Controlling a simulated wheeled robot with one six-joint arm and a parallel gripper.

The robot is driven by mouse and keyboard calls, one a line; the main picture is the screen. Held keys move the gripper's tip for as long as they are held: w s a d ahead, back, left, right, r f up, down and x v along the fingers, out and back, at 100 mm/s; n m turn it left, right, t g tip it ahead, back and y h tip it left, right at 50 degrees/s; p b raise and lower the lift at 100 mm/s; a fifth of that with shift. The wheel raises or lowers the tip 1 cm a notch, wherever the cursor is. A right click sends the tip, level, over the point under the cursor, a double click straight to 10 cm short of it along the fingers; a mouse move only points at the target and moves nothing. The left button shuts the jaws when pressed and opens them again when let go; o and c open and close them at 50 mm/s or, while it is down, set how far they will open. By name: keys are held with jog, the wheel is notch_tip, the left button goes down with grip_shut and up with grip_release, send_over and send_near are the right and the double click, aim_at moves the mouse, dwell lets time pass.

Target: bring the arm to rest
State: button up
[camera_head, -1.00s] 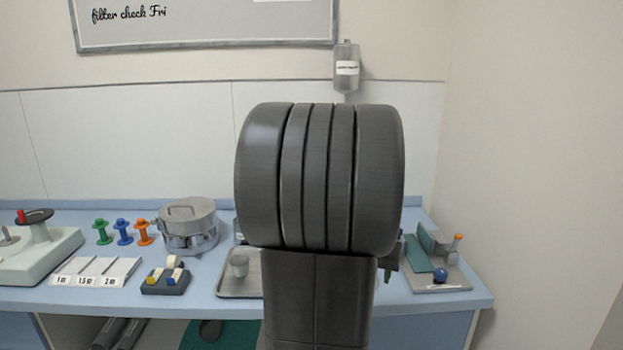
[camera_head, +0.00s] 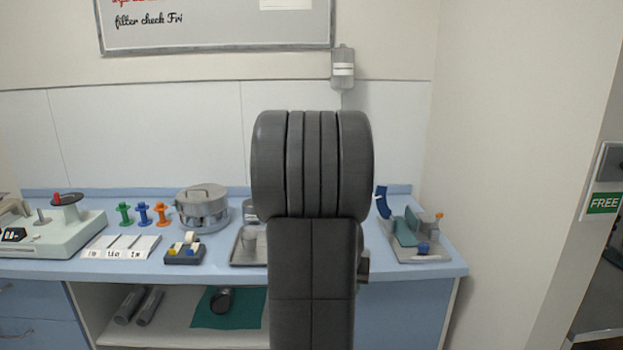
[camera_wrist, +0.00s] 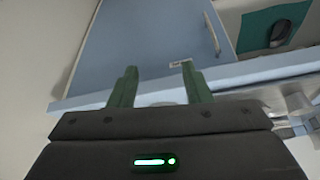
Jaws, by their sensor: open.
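My gripper (camera_wrist: 157,84) shows in the wrist view with its two green fingers apart and nothing between them. Beyond the fingers are the blue counter edge and a blue cabinet door (camera_wrist: 135,40). In the head view my dark arm stands upright in the middle and hides part of the counter; the gripper's fingers are hidden there.
An open shelf (camera_head: 170,325) holds tubes and a teal cloth. A FREE sign (camera_head: 603,203) hangs at right.

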jog(key=shift+n, duration=0.4)
jog(key=shift+w+a+f, duration=0.2)
jog(key=shift+a+f, duration=0.6)
jog(key=shift+w+a+f, duration=0.2)
jog(key=shift+a+f, duration=0.6)
